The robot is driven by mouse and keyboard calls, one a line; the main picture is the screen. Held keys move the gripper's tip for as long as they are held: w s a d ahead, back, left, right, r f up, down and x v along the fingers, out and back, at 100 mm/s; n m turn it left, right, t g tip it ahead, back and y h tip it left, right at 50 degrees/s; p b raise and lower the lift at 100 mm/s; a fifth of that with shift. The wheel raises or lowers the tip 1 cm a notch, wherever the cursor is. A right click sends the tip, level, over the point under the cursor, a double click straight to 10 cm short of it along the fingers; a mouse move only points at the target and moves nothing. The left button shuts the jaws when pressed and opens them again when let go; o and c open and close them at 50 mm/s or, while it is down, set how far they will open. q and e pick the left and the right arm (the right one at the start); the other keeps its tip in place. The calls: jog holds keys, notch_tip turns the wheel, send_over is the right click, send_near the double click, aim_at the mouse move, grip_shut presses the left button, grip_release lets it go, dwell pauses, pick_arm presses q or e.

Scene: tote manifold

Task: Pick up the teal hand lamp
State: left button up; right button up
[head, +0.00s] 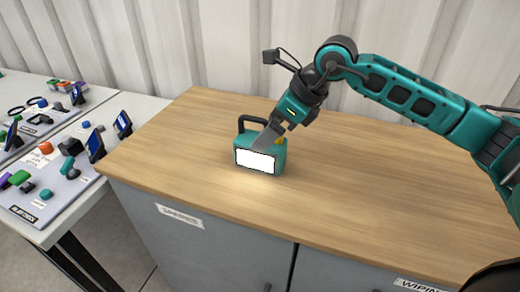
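The teal hand lamp (240,153) stands upright on a wooden worktop (360,205). It has a bright white front panel and a dark handle on top. My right gripper (266,138) comes down from the upper right, with its fingers at the top right of the lamp, in front of part of it. I cannot tell whether the fingers touch or grip the lamp, nor whether they are open or shut. A yellow bit shows beside the fingers. My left gripper is not in view.
The worktop is bare around the lamp. It sits on a grey cabinet (220,240) with labels on its front. To the left, lower white tables (45,235) carry boards with several small parts and dark upright screens. A pale corrugated wall (230,50) stands behind.

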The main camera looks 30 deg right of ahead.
jog(key=x, duration=0.4)
jog(key=shift+w+f, duration=0.2)
jog(key=shift+f, duration=0.1)
jog(key=shift+r, duration=0.1)
jog(key=c, duration=1.3)
jog(key=shift+r, duration=0.1)
notch_tip(320, 180, up, 20)
jog(key=p, duration=0.1)
jog(key=shift+p, duration=0.35)
